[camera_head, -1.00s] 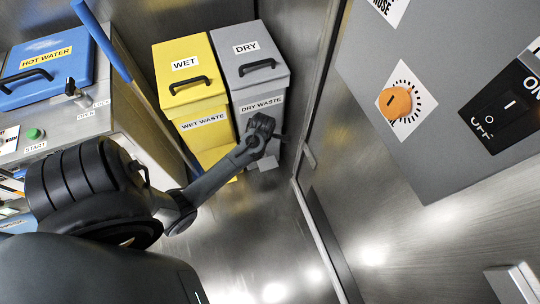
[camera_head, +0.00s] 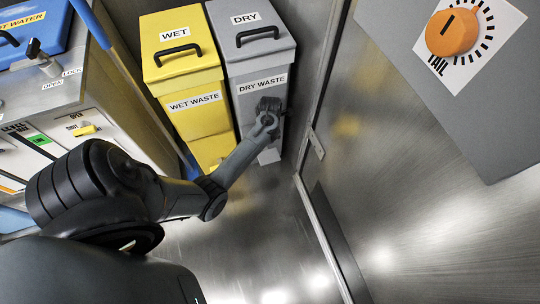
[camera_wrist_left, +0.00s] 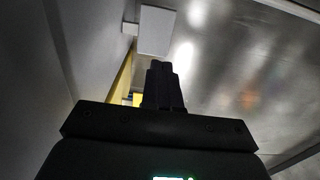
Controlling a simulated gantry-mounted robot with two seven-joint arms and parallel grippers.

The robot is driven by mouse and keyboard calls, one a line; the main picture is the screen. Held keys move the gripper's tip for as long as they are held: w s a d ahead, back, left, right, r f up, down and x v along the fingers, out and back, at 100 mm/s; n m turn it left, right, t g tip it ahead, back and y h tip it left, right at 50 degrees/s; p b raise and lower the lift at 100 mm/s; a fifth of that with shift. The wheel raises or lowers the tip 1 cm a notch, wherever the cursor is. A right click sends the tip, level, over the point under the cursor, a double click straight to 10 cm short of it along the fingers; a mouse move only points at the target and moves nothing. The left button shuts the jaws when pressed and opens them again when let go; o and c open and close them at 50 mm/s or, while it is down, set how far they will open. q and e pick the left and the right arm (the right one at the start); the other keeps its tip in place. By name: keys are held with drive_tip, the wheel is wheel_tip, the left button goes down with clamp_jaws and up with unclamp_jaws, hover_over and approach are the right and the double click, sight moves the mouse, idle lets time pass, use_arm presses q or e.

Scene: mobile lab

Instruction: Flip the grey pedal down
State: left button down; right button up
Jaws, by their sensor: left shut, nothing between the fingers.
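The grey pedal (camera_head: 268,156) is a small light grey plate low on the front of the grey dry waste bin (camera_head: 237,68). In the left wrist view the pedal (camera_wrist_left: 157,30) shows as a flat pale plate just beyond my fingertips, with a small block beside it. My left gripper (camera_head: 268,108) is in front of the bin below its label, above the pedal in the picture. In the left wrist view its fingers (camera_wrist_left: 163,68) are together and empty, pointing toward the pedal. I cannot tell whether they touch it. My right gripper is not in view.
The yellow wet waste bin (camera_head: 181,72) stands directly left of the grey bin; both lids are shut. A metal wall (camera_head: 400,215) rises close on the right, with an orange dial (camera_head: 452,32) on a grey box. A metal cabinet stands on the left. The floor in front is clear.

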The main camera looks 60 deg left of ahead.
sight(270, 158)
use_arm(q)
wheel_tip(270, 158, down, 14)
drive_tip(key=b, duration=0.6)
drive_tip(key=shift+b, duration=0.3)
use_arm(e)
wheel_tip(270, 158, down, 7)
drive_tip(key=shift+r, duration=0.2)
use_arm(q)
drive_tip(key=shift+d, duration=0.1)
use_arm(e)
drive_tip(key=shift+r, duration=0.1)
